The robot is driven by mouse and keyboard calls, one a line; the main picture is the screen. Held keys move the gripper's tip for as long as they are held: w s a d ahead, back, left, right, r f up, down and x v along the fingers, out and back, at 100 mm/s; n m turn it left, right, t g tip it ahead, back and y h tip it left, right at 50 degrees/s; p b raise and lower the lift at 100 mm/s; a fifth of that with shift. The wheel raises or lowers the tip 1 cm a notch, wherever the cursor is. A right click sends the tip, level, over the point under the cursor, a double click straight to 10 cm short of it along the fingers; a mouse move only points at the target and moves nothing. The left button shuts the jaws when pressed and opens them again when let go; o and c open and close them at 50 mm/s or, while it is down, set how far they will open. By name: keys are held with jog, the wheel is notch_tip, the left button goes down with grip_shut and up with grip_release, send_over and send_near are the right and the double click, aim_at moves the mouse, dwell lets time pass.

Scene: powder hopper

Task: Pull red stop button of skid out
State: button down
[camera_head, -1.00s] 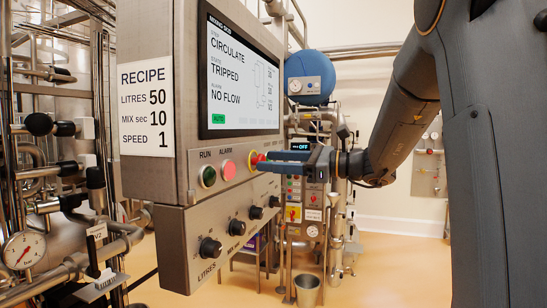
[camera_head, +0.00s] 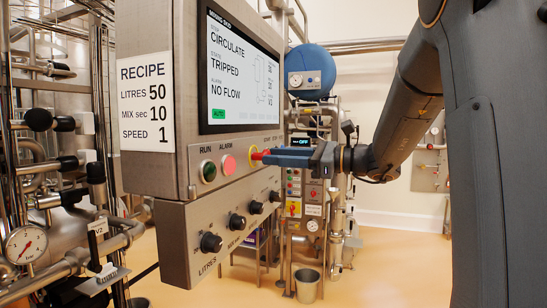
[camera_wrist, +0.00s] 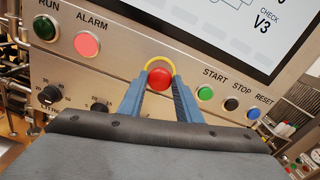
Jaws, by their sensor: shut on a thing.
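The red stop button (camera_wrist: 159,79) sits in a yellow ring (camera_wrist: 161,62) on the skid's steel control panel (camera_head: 232,191). In the head view the red button (camera_head: 258,155) shows only in part at the tips of my fingers. My gripper (camera_wrist: 160,85) is shut on the button, with one blue finger on each side of it. In the head view my gripper (camera_head: 268,156) reaches in from the right, level with the button row. Its fingers hide part of the button and ring there.
The green RUN light (camera_head: 208,172) and pink ALARM light (camera_head: 228,165) are left of the button. START (camera_wrist: 205,94), STOP (camera_wrist: 231,104) and RESET (camera_wrist: 253,113) are to its right. Black knobs (camera_head: 237,222) protrude below. The screen (camera_head: 240,75) above reads TRIPPED.

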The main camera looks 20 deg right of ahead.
jog(key=c, duration=1.3)
grip_release()
jog(key=shift+s+d, duration=0.1)
jog(key=shift+d, duration=0.05)
jog(key=b+v, duration=0.2)
jog(key=v, duration=0.5)
jog(key=shift+s+d+b, duration=0.25)
jog(key=shift+b, duration=0.1)
